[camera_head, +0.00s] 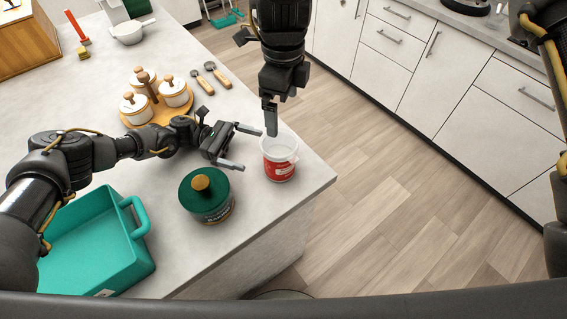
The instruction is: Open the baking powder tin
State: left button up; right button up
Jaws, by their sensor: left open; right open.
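A red tin with a white top (280,158) stands upright near the counter's right edge; it looks like the baking powder tin. I cannot tell whether its white top is a lid or an open mouth. My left gripper (252,149) is open and level, just left of the tin, its fingers pointing towards it. My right gripper (271,125) points down from above at the tin's back left rim; it is open, with one finger hiding the other. I cannot tell whether it touches the rim. A dark tin with a green lid and wooden knob (206,195) stands left of the red tin.
A teal tray (137,258) lies at the left front of the counter (262,218). White jars on a wooden stand (139,108) are behind my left arm, with two utensils (212,77) beside them. The counter's edge is close to the red tin.

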aim_at(281, 145)
pick_arm(q)
jog(key=shift+s+f, duration=0.1)
jog(key=shift+s, duration=0.05)
jog(key=shift+d, duration=0.25)
jog(key=x, duration=1)
jog(key=shift+s, duration=0.1)
jog(key=c, duration=1.4)
pick_arm(e)
jog(key=f+m, duration=0.1)
jog(key=f, duration=0.2)
jog(key=f+m, duration=0.2)
jog(key=f, duration=0.2)
jog(key=f+m, duration=0.2)
jog(key=f, duration=0.1)
jog(key=shift+a+f, duration=0.25)
jog(key=shift+f, duration=0.15)
jog(key=shift+c, duration=0.4)
